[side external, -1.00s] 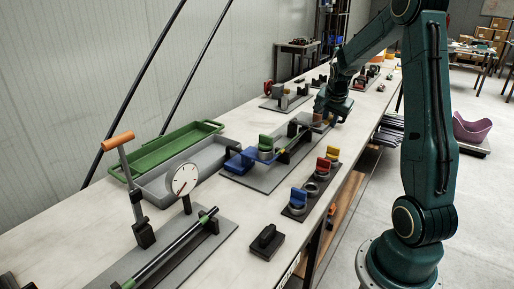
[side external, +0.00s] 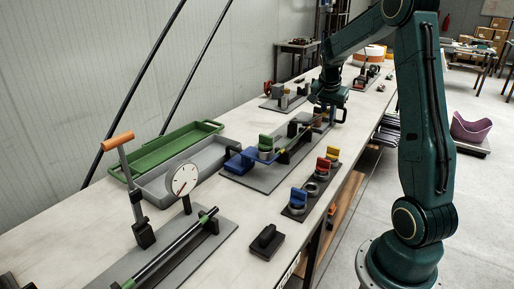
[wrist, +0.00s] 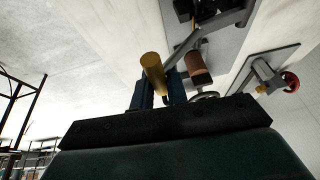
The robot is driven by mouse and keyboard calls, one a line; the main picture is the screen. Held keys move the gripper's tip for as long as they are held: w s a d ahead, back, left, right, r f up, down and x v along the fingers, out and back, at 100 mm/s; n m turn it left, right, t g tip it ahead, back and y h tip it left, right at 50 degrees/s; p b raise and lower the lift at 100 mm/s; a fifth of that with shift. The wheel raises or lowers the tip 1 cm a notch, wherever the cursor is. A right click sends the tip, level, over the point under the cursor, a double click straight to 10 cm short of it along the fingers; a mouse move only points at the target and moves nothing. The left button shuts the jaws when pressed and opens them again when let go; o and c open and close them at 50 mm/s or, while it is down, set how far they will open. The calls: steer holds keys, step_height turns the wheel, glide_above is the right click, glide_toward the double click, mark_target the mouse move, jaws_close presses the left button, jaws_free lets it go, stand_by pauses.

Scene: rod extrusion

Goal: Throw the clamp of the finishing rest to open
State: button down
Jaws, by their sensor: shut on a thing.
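A yellow cylindrical handle (wrist: 152,66) stands between the dark blue fingers of my gripper (wrist: 161,92) in the wrist view. My gripper is shut on this handle, and the black gripper body hides its lower end. A brown cylinder (wrist: 197,68) is just to the right of the fingers, close to a grey metal bar (wrist: 186,46). In the side external view my gripper (side external: 322,98) is at the far end of the middle fixture plate (side external: 262,180). The clamp and the rest are small and partly hidden there, so the clamp's position is unclear.
A green tray (side external: 212,126) and a grey tray (side external: 150,183) lie left of the fixture. A dial gauge (side external: 184,180) and an orange-handled lever (side external: 118,141) stand nearer. A rack with coloured knobs (side external: 293,212) is in front. Another fixture with a red wheel (wrist: 291,81) is beyond.

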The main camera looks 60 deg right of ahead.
steer(key=w+r, duration=0.3)
steer(key=w, duration=0.4)
steer(key=w+r, duration=0.4)
steer(key=w, duration=0.3)
steer(key=shift+w, duration=0.15)
stand_by(0.4)
steer(key=c, duration=1.4)
jaws_free()
steer(key=shift+r, duration=0.1)
steer(key=shift+v, duration=3.7)
